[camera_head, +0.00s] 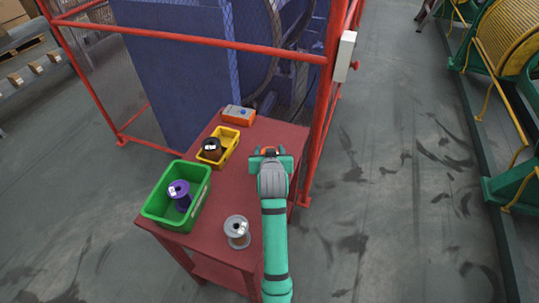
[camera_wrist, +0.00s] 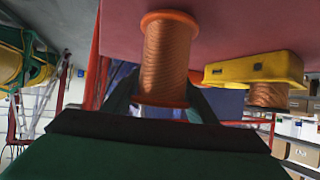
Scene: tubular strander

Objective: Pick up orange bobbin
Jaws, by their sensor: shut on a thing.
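The orange bobbin (camera_wrist: 166,58) stands between the two fingers of my gripper in the wrist view, which shows the scene upside down. It has copper-coloured winding and orange flanges. My gripper (camera_head: 270,153) is shut on it over the right part of the red table.
The red table (camera_head: 232,185) also holds a green bin (camera_head: 150,209) with a purple bobbin (camera_head: 181,202), a yellow bin (camera_head: 230,148) with a dark bobbin (camera_head: 211,149), a grey bobbin (camera_head: 237,232) and an orange box (camera_head: 239,114). A red frame post (camera_head: 318,130) stands close right.

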